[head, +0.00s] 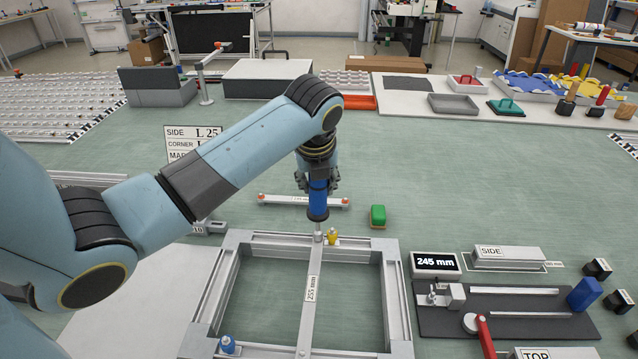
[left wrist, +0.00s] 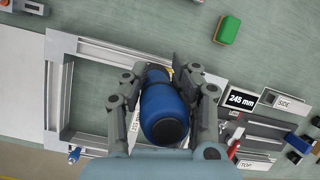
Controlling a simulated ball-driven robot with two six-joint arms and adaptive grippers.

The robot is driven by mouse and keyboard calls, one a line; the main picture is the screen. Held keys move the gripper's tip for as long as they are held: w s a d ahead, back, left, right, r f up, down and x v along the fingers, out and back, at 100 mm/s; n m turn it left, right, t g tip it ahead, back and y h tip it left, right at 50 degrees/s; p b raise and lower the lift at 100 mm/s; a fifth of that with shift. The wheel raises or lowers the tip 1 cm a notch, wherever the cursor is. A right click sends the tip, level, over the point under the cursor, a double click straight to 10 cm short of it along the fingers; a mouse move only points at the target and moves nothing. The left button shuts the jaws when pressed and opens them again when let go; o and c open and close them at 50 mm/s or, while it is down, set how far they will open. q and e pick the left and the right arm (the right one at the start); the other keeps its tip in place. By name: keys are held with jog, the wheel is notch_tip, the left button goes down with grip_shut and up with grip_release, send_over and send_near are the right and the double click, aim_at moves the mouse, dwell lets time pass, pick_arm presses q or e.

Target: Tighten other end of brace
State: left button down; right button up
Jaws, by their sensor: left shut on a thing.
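My left gripper (head: 317,188) is shut on a blue driver-like tool (head: 318,201), which also shows between the fingers in the left wrist view (left wrist: 165,112). The tool points down, upright, over the far end of the brace (head: 308,315). Its tip seems to meet the brace end at the far rail; exact contact is too small to tell. The brace, labelled 255 mm, spans the silver frame (head: 394,290) from the far rail toward me. A yellow knob (head: 332,237) stands just right of that end. My right gripper is not in view.
A green block (head: 378,216) and a bar with red ends (head: 303,201) lie beyond the frame. A dark fixture (head: 450,325) and a 245 mm display (head: 435,263) stand to the right. The mat's middle right is clear.

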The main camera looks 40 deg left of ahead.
pick_arm(q)
jog(key=shift+r, duration=2.2)
jog(key=shift+w+f, duration=0.1)
jog(key=shift+f, duration=0.05)
jog(key=shift+f+b, duration=0.35)
jog(key=shift+f, duration=0.75)
jog(key=shift+p, duration=0.4)
jog(key=shift+f+b, duration=0.45)
jog(key=shift+f, duration=0.7)
jog(key=shift+s+d+f, duration=0.1)
jog(key=shift+s+f, duration=0.1)
jog(key=shift+f, duration=0.05)
dwell(0.5)
jog(key=shift+r, duration=0.1)
